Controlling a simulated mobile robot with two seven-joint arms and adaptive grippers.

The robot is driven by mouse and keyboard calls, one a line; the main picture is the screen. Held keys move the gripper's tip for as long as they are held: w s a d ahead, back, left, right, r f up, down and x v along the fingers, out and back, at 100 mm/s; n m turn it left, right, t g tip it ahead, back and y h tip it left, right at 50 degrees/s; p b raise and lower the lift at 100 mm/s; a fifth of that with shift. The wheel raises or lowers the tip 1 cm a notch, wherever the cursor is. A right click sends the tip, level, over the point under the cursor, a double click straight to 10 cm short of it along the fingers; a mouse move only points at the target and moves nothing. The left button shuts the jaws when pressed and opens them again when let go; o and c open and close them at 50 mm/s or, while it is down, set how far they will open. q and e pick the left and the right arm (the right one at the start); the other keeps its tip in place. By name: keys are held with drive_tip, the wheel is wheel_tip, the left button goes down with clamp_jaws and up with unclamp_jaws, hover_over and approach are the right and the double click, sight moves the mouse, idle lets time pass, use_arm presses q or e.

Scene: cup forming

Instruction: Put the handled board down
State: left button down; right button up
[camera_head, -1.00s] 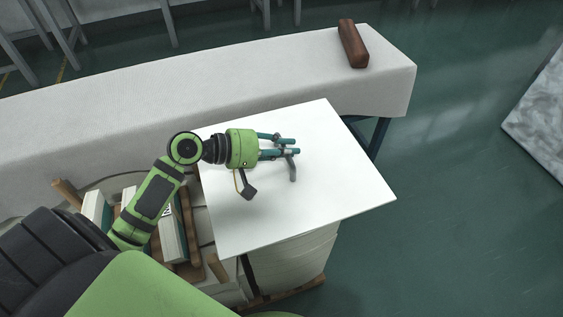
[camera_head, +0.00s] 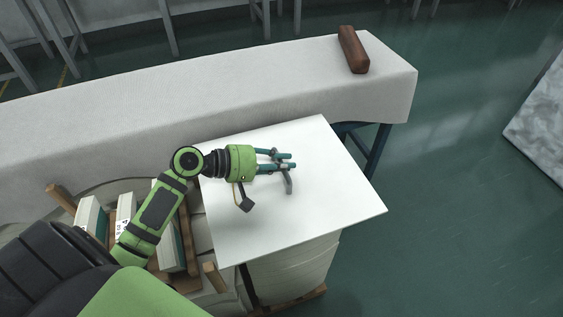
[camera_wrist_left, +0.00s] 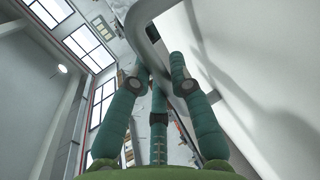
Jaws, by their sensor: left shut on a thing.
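The handled board (camera_head: 325,190) is a large flat white panel with a grey bar handle (camera_head: 289,184) on its upper face. In the head view it is above a rounded pale stack, and I cannot tell whether it touches it. My left gripper (camera_head: 289,163) comes in from the left over the board and is shut on the handle. In the left wrist view its teal fingers (camera_wrist_left: 163,72) close around the grey handle (camera_wrist_left: 146,42), with the white board face (camera_wrist_left: 235,50) on the right. My right gripper is not in view.
The pale round stack (camera_head: 295,270) stands on a wooden pallet under the board. A long white-covered table (camera_head: 130,98) runs behind, with a brown block (camera_head: 353,50) at its right end. Boxes (camera_head: 92,215) stand at lower left.

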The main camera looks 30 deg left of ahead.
use_arm(q)
drive_tip(key=c, duration=1.1)
unclamp_jaws()
drive_tip(key=shift+c, duration=0.2)
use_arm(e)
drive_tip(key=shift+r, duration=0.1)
use_arm(q)
drive_tip(key=shift+r, duration=0.15)
drive_tip(key=p+v, duration=0.1)
drive_tip(key=v, duration=1.1)
drive_tip(key=shift+s+p, duration=0.1)
drive_tip(key=shift+p, duration=0.25)
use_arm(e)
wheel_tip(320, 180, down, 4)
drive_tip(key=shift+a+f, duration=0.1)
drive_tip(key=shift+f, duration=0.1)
